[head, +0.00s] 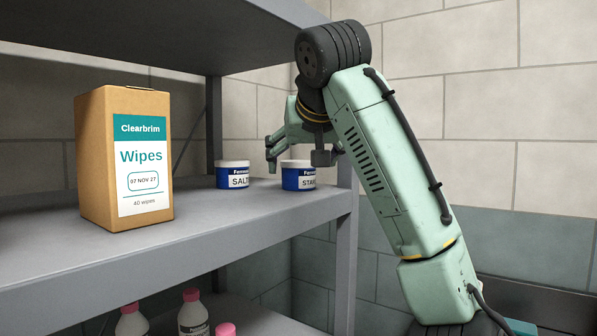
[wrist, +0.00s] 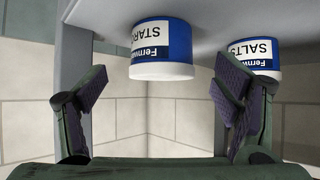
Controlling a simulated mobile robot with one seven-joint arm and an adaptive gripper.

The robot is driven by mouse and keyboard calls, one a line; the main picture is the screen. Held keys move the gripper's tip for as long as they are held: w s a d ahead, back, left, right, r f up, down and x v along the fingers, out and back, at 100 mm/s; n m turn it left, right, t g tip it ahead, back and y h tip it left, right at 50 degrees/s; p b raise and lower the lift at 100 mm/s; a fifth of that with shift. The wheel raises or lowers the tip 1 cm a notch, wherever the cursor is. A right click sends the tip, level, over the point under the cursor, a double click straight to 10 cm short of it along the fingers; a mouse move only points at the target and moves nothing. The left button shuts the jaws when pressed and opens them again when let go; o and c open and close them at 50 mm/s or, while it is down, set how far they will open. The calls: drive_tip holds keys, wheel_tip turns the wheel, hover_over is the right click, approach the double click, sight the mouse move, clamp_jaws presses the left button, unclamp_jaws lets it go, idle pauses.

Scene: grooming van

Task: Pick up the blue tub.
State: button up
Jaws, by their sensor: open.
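Two blue tubs with white lids stand on the grey shelf in the head view. The right one (head: 291,180) has a label starting "STAR"; the left one (head: 232,180) reads "SALT". My gripper (head: 297,159) is at the "STAR" tub, one dark finger overlapping its top right. In the wrist view, which looks upside down, my gripper (wrist: 160,95) is open and empty. The "STAR" tub (wrist: 178,45) shows ahead, in the gap between the fingers. The "SALTS" tub (wrist: 251,55) lies behind the right finger, partly covered. I cannot tell whether a finger touches either tub.
A tall brown Clearbrim wipes box (head: 95,160) stands at left on the shelf (head: 210,225). A shelf post (head: 343,265) rises near the tubs, and another shelf (head: 150,35) hangs above. Pink-capped bottles (head: 192,318) stand below. The shelf between box and tubs is clear.

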sight(299, 167)
drive_tip(key=x, duration=0.2)
drive_tip(key=p+x, duration=0.1)
drive_tip(key=x, duration=0.1)
drive_tip(key=shift+w+a+r+p, duration=0.1)
drive_tip(key=shift+w+a+p, duration=0.05)
drive_tip(key=shift+w+p, duration=0.2)
drive_tip(key=shift+c, duration=0.2)
drive_tip(key=c, duration=1.3)
